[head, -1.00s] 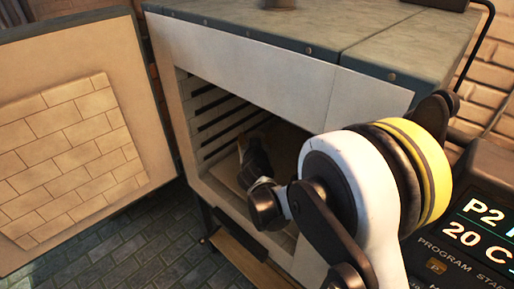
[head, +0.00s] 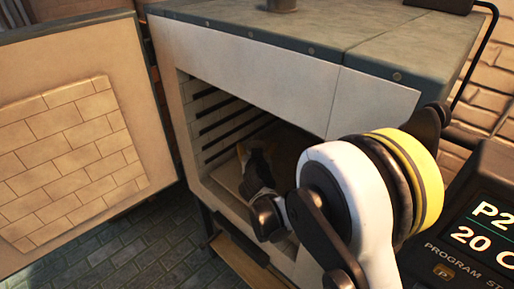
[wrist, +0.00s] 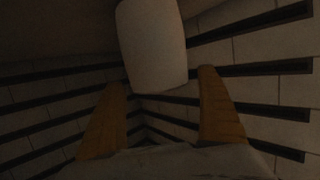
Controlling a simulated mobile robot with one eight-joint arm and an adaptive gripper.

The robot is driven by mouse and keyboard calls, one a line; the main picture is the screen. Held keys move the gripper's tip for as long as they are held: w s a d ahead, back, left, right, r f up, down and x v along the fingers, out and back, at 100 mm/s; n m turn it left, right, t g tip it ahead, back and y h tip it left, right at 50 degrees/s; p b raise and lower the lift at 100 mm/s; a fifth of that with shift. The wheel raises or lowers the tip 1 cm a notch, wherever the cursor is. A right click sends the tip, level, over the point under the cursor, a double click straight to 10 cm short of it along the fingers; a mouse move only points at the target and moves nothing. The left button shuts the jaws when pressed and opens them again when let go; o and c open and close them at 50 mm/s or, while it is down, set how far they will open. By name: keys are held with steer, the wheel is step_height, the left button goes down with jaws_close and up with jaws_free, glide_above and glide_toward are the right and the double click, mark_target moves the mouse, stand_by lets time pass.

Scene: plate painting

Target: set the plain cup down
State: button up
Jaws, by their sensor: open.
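The plain cup (wrist: 152,45) is a pale, smooth shape at the top of the dim wrist view. It lies just beyond my fingertips, and its upper end is cut off by the frame. My gripper (wrist: 162,80) is open, with its two tan fingers spread apart and a gap showing between each finger and the cup. In the head view my gripper (head: 257,162) is inside the open kiln (head: 255,80). The cup cannot be made out there. What lies under the cup is not clear.
Dark slotted ledges (wrist: 255,68) line the kiln's brick walls on both sides. The kiln door (head: 70,150) stands wide open at the left. A control panel (head: 470,230) stands at the right, close to my arm.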

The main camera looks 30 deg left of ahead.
steer(key=p+v, duration=0.3)
steer(key=v, duration=0.8)
steer(key=shift+s+d, duration=0.2)
steer(key=shift+s, duration=0.1)
steer(key=shift+r, duration=0.15)
